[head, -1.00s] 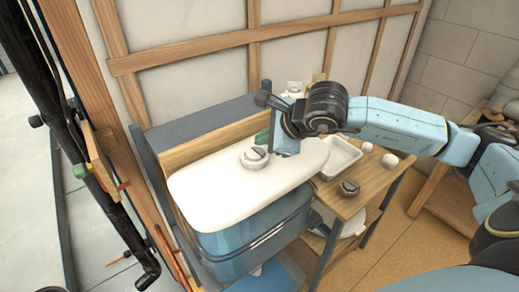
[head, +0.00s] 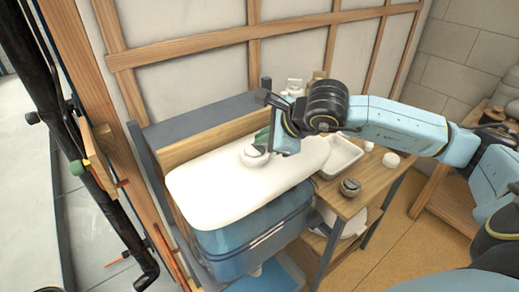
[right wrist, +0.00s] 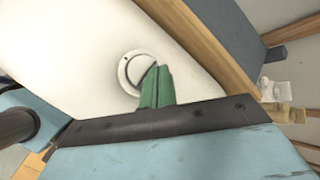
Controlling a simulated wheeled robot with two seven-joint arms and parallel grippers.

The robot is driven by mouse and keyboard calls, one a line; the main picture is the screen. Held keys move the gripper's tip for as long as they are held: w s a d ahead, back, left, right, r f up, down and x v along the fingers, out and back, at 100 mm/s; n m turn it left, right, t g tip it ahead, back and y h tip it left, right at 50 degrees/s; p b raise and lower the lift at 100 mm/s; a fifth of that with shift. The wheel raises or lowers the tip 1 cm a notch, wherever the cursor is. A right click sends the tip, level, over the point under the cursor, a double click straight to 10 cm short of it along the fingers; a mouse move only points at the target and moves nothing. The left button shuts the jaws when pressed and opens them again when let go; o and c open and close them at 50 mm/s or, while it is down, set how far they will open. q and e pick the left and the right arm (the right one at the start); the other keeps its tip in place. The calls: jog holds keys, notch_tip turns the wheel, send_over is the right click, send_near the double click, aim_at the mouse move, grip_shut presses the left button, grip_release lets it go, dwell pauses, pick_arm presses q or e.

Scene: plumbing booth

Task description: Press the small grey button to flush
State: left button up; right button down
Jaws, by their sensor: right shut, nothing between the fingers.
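The round flush button (head: 254,157) sits in the white cistern lid (head: 210,185). In the right wrist view it is a pale disc (right wrist: 132,70) in a raised ring, split by a dark line into two parts. My right gripper (head: 264,143) is shut and empty, its green fingertips over the right side of the button. In the right wrist view the green fingertips (right wrist: 157,86) overlap the button's edge and hide part of it. I cannot tell whether they touch it or which part is pressed. My left gripper is not in view.
The lid sits on a translucent blue tank (head: 255,235). A wooden side table (head: 350,205) to the right holds a white tray (head: 341,158), a round metal part (head: 350,187) and white round pieces. A wood-framed wall stands behind. The left part of the lid is clear.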

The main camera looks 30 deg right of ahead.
aim_at(264, 149)
jog(key=shift+f+b, duration=0.55)
jog(key=shift+b, duration=0.2)
dwell(0.8)
jog(key=shift+r, duration=0.15)
jog(key=shift+r+p, duration=0.35)
jog(key=shift+r, duration=0.5)
jog(key=shift+r+p, duration=1.3)
jog(key=shift+r, duration=1.25)
jog(key=shift+f, duration=0.1)
